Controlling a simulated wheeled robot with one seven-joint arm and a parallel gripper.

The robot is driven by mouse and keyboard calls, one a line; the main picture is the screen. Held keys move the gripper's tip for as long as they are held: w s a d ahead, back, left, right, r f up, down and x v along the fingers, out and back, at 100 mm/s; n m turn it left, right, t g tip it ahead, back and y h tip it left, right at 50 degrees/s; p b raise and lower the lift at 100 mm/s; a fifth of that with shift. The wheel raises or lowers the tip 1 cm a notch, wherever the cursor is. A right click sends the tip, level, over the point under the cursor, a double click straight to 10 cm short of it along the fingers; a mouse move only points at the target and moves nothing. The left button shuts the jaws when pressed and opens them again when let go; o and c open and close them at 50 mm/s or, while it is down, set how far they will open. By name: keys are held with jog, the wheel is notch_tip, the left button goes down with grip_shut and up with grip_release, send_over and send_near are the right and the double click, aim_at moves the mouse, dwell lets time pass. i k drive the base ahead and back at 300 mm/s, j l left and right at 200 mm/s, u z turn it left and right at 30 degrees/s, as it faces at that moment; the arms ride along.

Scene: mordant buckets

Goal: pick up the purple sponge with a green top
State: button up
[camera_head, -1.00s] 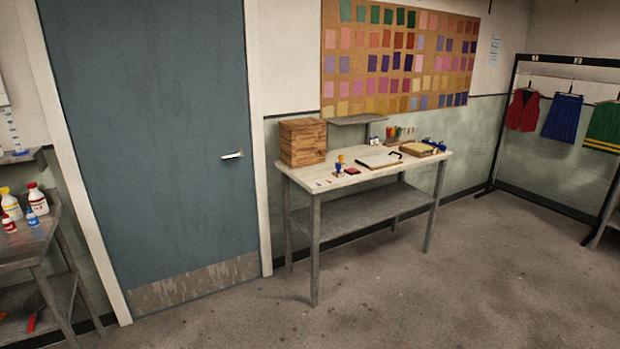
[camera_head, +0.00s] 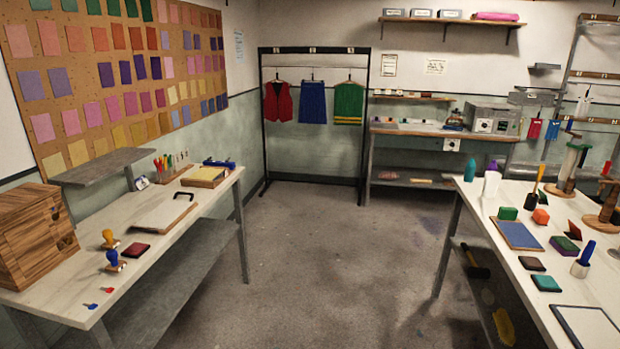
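A small block with a green top and purple sides (camera_head: 565,246), which looks like the purple sponge, lies on the white-topped table (camera_head: 583,204) at the right. It is to the right of a blue pad (camera_head: 517,234) and left of a blue-handled tool (camera_head: 584,260).
A worktable (camera_head: 200,205) with a wooden box (camera_head: 35,232), stamps and a clipboard (camera_head: 164,211) stands at the left. Bare floor (camera_head: 330,250) lies between the two tables. A garment rack (camera_head: 313,140) and a bench (camera_head: 430,131) stand at the back.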

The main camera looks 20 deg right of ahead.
aim_at(563, 245)
jog(key=i+l+z, duration=0.25)
jog(key=i+z, duration=0.7)
jog(key=i, duration=0.2)
jog(key=i+j+z, duration=0.15)
jog(key=i+z, duration=0.35)
jog(key=i+l+z, duration=0.1)
jog(key=i+l, duration=0.2)
jog(key=i, duration=0.15)
jog(key=i+l+z, duration=0.1)
jog(key=i+l, duration=0.15)
jog(key=i, duration=0.2)
jog(key=i+l+z, duration=0.1)
jog(key=i+l, duration=0.15)
jog(key=i, duration=0.2)
